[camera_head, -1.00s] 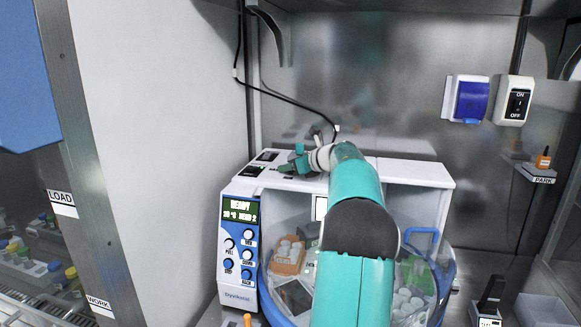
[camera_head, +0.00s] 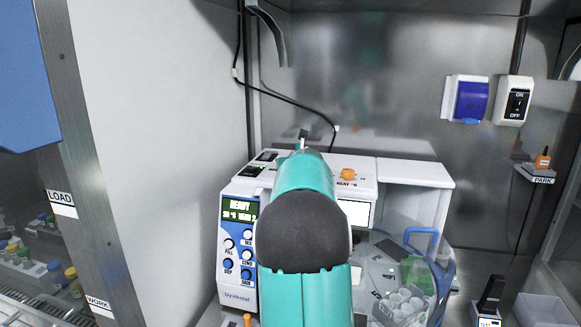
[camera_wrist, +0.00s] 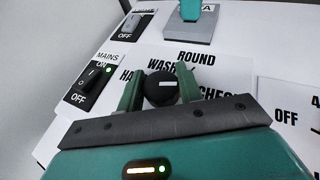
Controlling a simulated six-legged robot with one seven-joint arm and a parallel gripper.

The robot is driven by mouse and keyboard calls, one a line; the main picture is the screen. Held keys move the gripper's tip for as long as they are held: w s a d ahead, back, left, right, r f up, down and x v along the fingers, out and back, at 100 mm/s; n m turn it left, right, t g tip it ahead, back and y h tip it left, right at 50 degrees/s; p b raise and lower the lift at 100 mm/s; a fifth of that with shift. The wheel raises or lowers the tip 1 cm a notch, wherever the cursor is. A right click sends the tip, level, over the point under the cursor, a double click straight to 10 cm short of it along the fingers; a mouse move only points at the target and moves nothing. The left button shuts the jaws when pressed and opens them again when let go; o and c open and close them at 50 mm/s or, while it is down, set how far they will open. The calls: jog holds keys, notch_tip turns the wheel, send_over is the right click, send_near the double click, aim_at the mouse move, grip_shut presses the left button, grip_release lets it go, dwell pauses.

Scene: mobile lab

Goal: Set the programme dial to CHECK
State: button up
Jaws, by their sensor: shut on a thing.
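The programme dial (camera_wrist: 161,89) is a round black knob on the white panel in the wrist view. Printed words stand around it: ROUND, WASH, a partly covered word starting HA at the left, and CHECK (camera_wrist: 219,93) at the right. The dial's white mark points right, roughly toward CHECK. My gripper (camera_wrist: 160,82) is shut on the dial, one green finger on each side. In the head view my arm hides the dial and the gripper. The machine's display (camera_head: 239,209) reads READY on its first line.
A MAINS rocker switch (camera_wrist: 91,77) with a green light and another OFF switch (camera_wrist: 131,28) sit left of the dial. A grey block (camera_wrist: 190,27) lies above it. An orange HEAT knob (camera_head: 348,174) stands on the machine's top. A wall ON/OFF switch (camera_head: 516,102) is at the right.

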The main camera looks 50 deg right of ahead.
jog(key=shift+h, duration=0.3)
jog(key=o, duration=1)
jog(key=v, duration=1.3)
jog(key=shift+s+a+r, duration=0.2)
jog(key=shift+a+r, duration=0.05)
jog(key=shift+r, duration=0.05)
